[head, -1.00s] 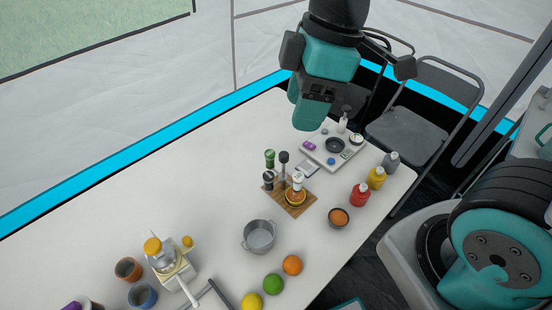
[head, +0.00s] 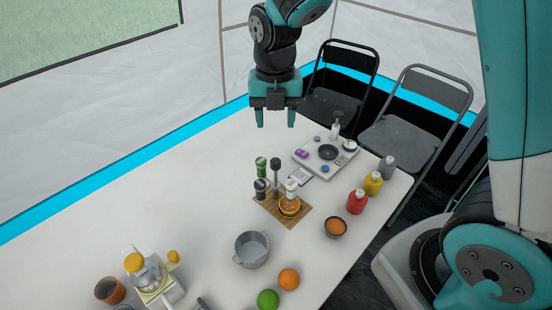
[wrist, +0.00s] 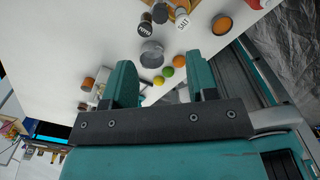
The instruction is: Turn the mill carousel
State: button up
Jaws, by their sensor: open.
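The mill carousel stands on a wooden board (head: 295,217) near the middle of the white table. Around its dark centre post (head: 276,172) are a green-topped mill (head: 261,167), a dark mill (head: 260,189) and a white-topped mill (head: 291,188).
A white tray (head: 315,167) with small items stands behind right. Red (head: 357,202), yellow (head: 373,183) and grey (head: 387,167) bottles line the right side. A metal pot (head: 251,250) and fruits (head: 288,279) are in front. The table's left middle (head: 150,200) is clear.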

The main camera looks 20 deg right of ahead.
aim_at(275, 161)
notch_tip(275, 161, down, 13)
jog(key=shift+r+p, duration=0.2)
jog(key=shift+p, duration=0.25)
jog(key=c, duration=0.9)
